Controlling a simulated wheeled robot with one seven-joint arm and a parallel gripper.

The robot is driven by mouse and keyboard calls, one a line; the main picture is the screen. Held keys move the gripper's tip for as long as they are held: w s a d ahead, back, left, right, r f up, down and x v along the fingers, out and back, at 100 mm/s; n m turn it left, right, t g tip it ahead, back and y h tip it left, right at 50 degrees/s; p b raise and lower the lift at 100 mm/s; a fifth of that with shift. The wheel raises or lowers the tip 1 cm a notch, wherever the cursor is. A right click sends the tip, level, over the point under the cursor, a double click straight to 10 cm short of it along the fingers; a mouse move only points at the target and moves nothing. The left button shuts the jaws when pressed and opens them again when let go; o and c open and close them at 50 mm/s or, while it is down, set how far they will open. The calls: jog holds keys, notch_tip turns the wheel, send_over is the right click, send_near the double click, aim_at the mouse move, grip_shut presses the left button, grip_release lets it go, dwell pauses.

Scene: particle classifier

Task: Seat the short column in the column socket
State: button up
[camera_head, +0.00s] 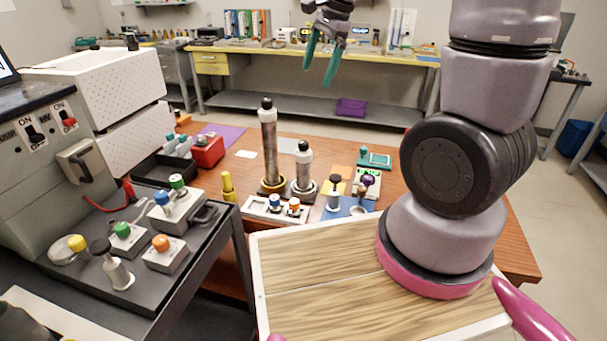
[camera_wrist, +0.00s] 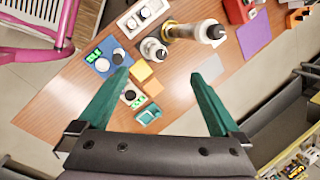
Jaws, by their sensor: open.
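The short column (camera_head: 303,168), a clear tube with a white collar and black knob, stands upright on the wooden table. A grey ring-shaped base (camera_head: 304,192) is around its foot; I cannot tell how deep the column sits in it. The short column also shows in the wrist view (camera_wrist: 153,50), seen from above. Left of it stands the taller column (camera_head: 268,140) in a yellow base (camera_head: 273,186); it too is in the wrist view (camera_wrist: 194,32). My gripper (camera_head: 318,77) is open and empty, high above the table. Its green fingers are spread wide in the wrist view (camera_wrist: 161,73).
Small devices (camera_head: 362,186) and a green scale (camera_head: 374,158) are on the right. A yellow post (camera_head: 228,186) and red box (camera_head: 207,151) are on the left. A dark cart (camera_head: 190,270) holds several valves.

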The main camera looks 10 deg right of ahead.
aim_at(304, 142)
jog(key=w+f+m+h, duration=0.1)
jog(key=w+f, duration=0.1)
jog(key=f, duration=0.3)
jog(key=w+a+f+m+g+h, duration=0.1)
jog(key=w+f+m, duration=0.1)
jog(key=f, duration=0.2)
jog(key=w+a+f+m+g, duration=0.1)
jog(key=w+f+m, duration=0.1)
jog(key=f, duration=0.3)
jog(key=shift+f+h, duration=0.35)
jog(key=shift+h, duration=0.05)
notch_tip(304, 142, down, 6)
jog(key=shift+w+r, duration=0.1)
jog(key=shift+w, duration=0.05)
jog(key=f, duration=0.5)
jog(key=shift+w+f, duration=0.1)
jog(key=shift+w, duration=0.15)
jog(key=shift+a, duration=0.1)
grip_shut()
